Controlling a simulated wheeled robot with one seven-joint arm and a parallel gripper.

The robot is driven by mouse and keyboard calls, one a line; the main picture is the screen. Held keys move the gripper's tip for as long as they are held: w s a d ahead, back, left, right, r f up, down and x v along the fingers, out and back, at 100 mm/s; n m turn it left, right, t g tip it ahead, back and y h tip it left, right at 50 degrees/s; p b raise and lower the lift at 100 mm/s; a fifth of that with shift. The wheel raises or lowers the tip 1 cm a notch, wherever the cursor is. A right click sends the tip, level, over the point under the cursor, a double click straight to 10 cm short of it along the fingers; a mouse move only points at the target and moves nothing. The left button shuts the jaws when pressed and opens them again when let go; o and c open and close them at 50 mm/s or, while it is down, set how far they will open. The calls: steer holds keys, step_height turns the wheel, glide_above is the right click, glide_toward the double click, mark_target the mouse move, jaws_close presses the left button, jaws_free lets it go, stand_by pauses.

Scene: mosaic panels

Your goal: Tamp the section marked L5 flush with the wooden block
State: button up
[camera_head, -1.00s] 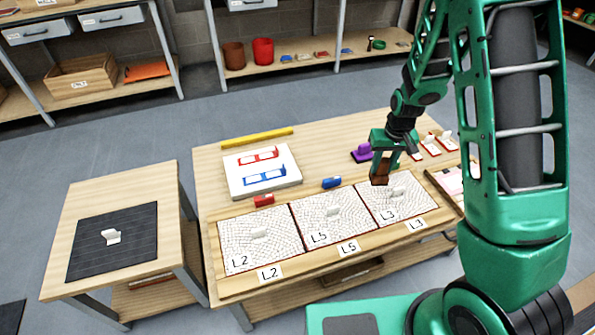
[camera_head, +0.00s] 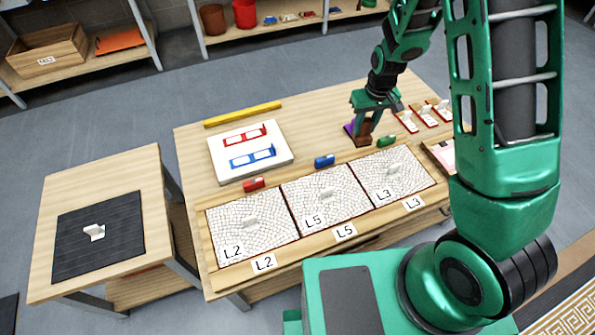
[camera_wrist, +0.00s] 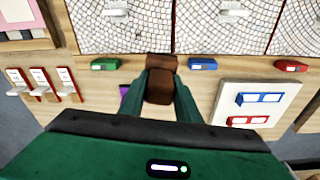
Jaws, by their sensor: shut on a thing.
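My gripper (camera_head: 370,112) is shut on a brown wooden block (camera_head: 364,128). It holds the block upright at the back of the panel row, behind the gap between the blue and green pieces. The block (camera_wrist: 160,86) also fills the jaws in the wrist view. The section marked L5 (camera_head: 312,214) is the middle of three white mosaic panels, with a small pale upright tab on it. It shows in the wrist view (camera_wrist: 200,36) beyond the block. Whether its surface is flush cannot be told.
Panels L2 (camera_head: 230,240) and L3 (camera_head: 410,170) flank L5. Red (camera_head: 254,184), blue (camera_head: 325,160) and green (camera_head: 386,141) pieces lie behind the panels. A purple thing (camera_head: 350,129) is partly hidden by my gripper. A white board (camera_head: 222,160) lies at back left.

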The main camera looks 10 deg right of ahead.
steer(key=s+a+f+n+g, duration=0.1)
steer(key=s+a+n, duration=0.3)
steer(key=a+n, duration=0.3)
steer(key=s+a+f+n+y, duration=0.1)
steer(key=s+a+f+n, duration=0.1)
steer(key=s+a+n, duration=0.35)
steer(key=s+a+f+n+g, duration=0.1)
steer(key=s+a+n, duration=0.2)
steer(key=a+n, duration=0.55)
steer(key=shift+m, duration=0.6)
steer(key=shift+s+a+f, duration=0.1)
steer(key=shift+a+f, duration=0.1)
steer(key=shift+f, duration=0.85)
steer(key=shift+w+a+f, duration=0.1)
steer(key=shift+a+f, duration=0.05)
steer(key=shift+f, duration=0.85)
steer(key=shift+s+a+f, duration=0.1)
steer(key=shift+a+f, duration=0.1)
steer(key=shift+f, duration=0.85)
steer(key=shift+f, duration=0.55)
steer(key=shift+r, duration=0.1)
step_height(320, 180, up, 7)
steer(key=shift+f, duration=3.05)
